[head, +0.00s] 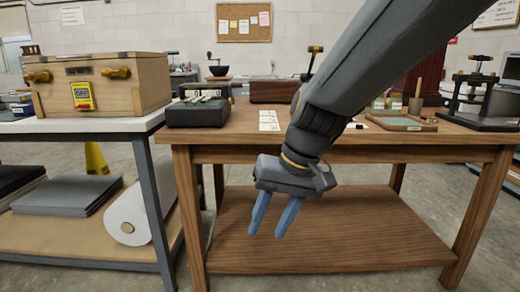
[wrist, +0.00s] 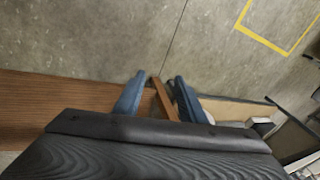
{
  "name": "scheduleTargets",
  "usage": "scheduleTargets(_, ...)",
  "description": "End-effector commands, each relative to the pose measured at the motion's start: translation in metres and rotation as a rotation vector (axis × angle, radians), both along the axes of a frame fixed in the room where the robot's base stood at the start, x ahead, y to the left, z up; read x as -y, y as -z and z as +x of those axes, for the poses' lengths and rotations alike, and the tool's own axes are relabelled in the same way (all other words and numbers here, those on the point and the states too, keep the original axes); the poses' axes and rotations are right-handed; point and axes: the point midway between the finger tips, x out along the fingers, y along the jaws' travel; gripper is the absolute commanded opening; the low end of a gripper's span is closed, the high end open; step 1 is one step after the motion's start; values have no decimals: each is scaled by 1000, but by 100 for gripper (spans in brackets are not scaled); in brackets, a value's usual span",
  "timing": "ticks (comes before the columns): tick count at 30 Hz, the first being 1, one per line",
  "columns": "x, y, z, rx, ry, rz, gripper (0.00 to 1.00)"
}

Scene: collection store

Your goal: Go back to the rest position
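My gripper (head: 274,216) hangs at the end of my grey arm in the head view, in front of the wooden table (head: 330,147) and below its top. Its two blue fingers point down and stand apart with nothing between them. In the wrist view my gripper (wrist: 158,95) shows the same two blue fingers spread. A wooden table leg and the concrete floor show beyond them in that view. No contact between the fingers and the table shows.
A table at the left bears a wooden box (head: 97,84), with a white roll (head: 128,217) on its shelf. The wooden table holds a dark tray (head: 198,112), cards (head: 269,120), a green-topped board (head: 403,124) and a black press (head: 478,97). Its lower shelf (head: 325,232) is bare.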

Motion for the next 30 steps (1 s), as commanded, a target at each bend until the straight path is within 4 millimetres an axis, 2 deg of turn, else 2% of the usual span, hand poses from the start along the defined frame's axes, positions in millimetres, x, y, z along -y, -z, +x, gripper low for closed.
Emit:
scheduleTargets(1,-4,11,-21,-12,-43,-34,37)
scheduleTargets(6,-3,36,-68,-31,-141,-127,37)
scheduleTargets(18,13,73,-138,-37,-318,-273,37)
scheduleTargets(30,33,38,-131,-48,-236,-274,37)
